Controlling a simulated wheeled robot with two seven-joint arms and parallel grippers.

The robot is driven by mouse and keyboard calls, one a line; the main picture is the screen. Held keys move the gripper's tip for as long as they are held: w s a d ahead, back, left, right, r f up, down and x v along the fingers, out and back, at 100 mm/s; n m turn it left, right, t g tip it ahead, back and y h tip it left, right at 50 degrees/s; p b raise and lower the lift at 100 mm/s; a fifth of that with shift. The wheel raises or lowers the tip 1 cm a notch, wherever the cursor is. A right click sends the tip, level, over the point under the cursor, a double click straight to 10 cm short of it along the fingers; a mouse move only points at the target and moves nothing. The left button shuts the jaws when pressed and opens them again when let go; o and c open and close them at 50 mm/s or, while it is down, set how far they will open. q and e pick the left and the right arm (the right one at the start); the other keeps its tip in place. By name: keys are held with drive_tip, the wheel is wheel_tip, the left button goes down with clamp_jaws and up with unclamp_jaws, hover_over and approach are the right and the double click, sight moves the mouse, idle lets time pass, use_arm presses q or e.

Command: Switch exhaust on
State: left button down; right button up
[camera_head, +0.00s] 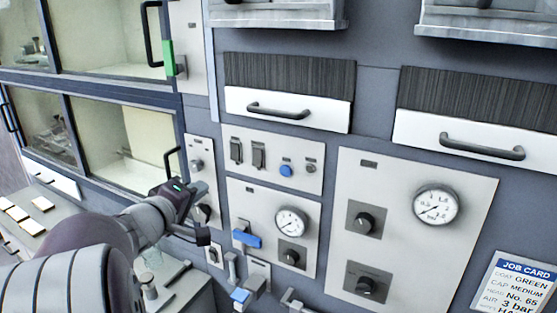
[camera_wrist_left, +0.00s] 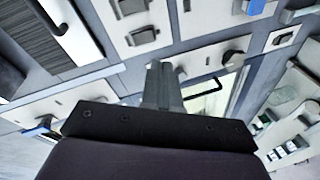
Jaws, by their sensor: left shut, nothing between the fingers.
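My left gripper (camera_head: 196,192) is shut and empty, in front of the narrow grey panel (camera_head: 198,143) beside the oven-like glass doors. This panel carries a round knob (camera_head: 196,165) and a dark knob (camera_head: 203,213) partly behind the gripper. To its right, a panel holds two black switches (camera_head: 236,150) (camera_head: 259,155), a blue button (camera_head: 286,170) and a small dark button (camera_head: 310,168). The labels are too small to read, so I cannot tell which control is the exhaust. In the left wrist view the shut fingers (camera_wrist_left: 163,88) point toward the panels. My right gripper is not in view.
Below the switches are a gauge (camera_head: 291,221), a blue lever (camera_head: 246,238) and a black knob (camera_head: 292,257). A larger panel with a gauge (camera_head: 436,205) and two knobs stands right. Drawer handles (camera_head: 279,111) and a door handle (camera_head: 171,160) stick out. A job card (camera_head: 514,287) hangs lower right.

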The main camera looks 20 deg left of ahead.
use_arm(q)
drive_tip(key=d+r+n+h, duration=0.1)
drive_tip(key=d+n+h, duration=0.1)
drive_tip(key=d+h, duration=0.1)
drive_tip(key=n+p, duration=0.1)
drive_tip(key=p, duration=0.1)
approach(257, 164)
drive_tip(key=shift+t, duration=0.3)
drive_tip(key=w, duration=0.4)
drive_tip(key=w+f, duration=0.1)
drive_tip(key=w, duration=0.1)
drive_tip(key=shift+w+d+f, duration=0.1)
drive_tip(key=shift+w+d, duration=0.15)
drive_tip(key=shift+w, duration=0.05)
drive_tip(key=shift+w+d+f+b, duration=0.1)
drive_tip(key=shift+w+f+b, duration=0.05)
drive_tip(key=shift+f+b, duration=0.3)
drive_tip(key=shift+r+t, duration=0.3)
drive_tip(key=shift+r, duration=0.1)
